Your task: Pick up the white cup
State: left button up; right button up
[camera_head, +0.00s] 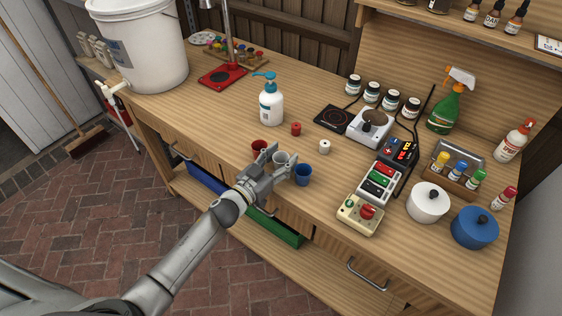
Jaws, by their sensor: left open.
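The white cup (280,158) stands upright near the front edge of the wooden workbench (200,122), between a red cup (259,145) on its left and a blue cup (303,175) on its right. My left gripper (280,157) reaches in from the front, open, with its two fingers on either side of the white cup. One finger partly covers the red cup, and the other lies close to the blue cup. The fingers hide the white cup's lower part, and I cannot tell whether they touch it. My right gripper is out of view.
A small red item (296,129) and a small white item (325,146) sit just behind the cups. A pump bottle (271,105) stands behind them. A control box (359,215) and a button panel (380,182) lie to the right. The bench left of the cups is clear.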

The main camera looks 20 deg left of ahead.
pick_arm(q)
jog(key=c, duration=0.5)
jog(key=shift+r, duration=0.1)
jog(key=shift+r, duration=0.5)
notch_tip(320, 180, up, 2)
jog(key=shift+s+r, duration=0.1)
jog(key=shift+r, duration=0.15)
jog(key=s+d+r, duration=0.4)
jog(key=s, duration=0.1)
jog(key=s+d+r, duration=0.5)
jog(key=shift+s+d+r+b, duration=0.15)
jog(key=shift+r+b, duration=0.05)
jog(key=shift+b, duration=0.15)
